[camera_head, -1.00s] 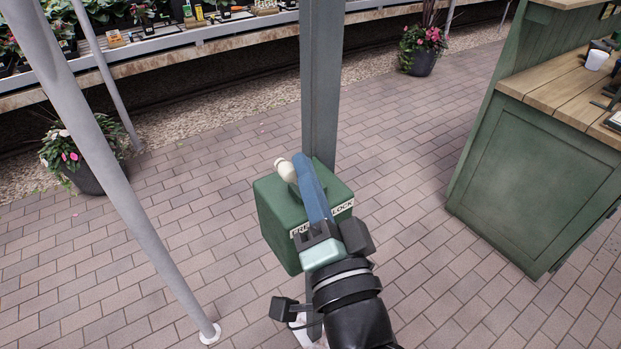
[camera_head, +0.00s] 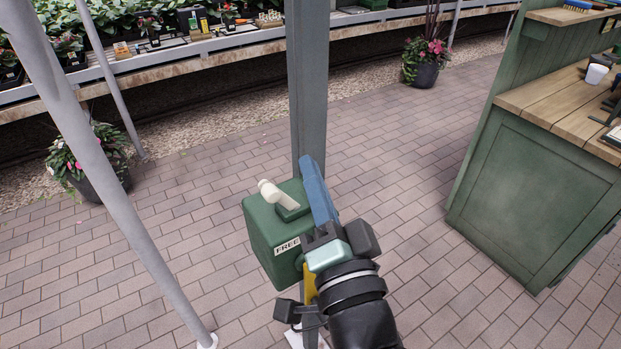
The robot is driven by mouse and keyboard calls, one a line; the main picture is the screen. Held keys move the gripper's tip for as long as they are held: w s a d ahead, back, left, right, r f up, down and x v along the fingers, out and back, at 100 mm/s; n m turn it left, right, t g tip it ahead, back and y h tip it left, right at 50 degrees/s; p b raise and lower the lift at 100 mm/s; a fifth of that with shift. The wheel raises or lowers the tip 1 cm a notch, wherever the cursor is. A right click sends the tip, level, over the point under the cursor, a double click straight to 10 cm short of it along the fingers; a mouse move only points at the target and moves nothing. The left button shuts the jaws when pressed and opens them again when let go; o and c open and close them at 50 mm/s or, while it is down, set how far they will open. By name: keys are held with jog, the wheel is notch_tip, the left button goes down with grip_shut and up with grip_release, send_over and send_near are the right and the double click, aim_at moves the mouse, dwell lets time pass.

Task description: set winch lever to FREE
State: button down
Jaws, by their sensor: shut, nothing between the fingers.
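The winch box (camera_head: 268,238) is a green housing on a grey post (camera_head: 309,100). Its cream-tipped lever (camera_head: 273,193) sticks up from the top and leans to the left, toward the side with the FREE label (camera_head: 287,246). The LOCK label is hidden behind my gripper. My gripper (camera_head: 313,172), with long blue fingers, is shut and empty. It is at the right side of the box, to the right of the lever, with a visible gap to the lever's tip. Whether the fingers touch the box cannot be told.
A pale slanted pole (camera_head: 110,180) stands at the left. A green counter (camera_head: 530,190) with a wooden top is at the right. Potted flowers (camera_head: 425,60) and a plant bench (camera_head: 180,55) are behind. The brick floor between is clear.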

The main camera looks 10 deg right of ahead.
jog(key=b+v, duration=0.3)
jog(key=v, duration=0.6)
jog(key=shift+a+f, duration=0.2)
jog(key=shift+f, duration=0.1)
jog(key=shift+w, duration=0.1)
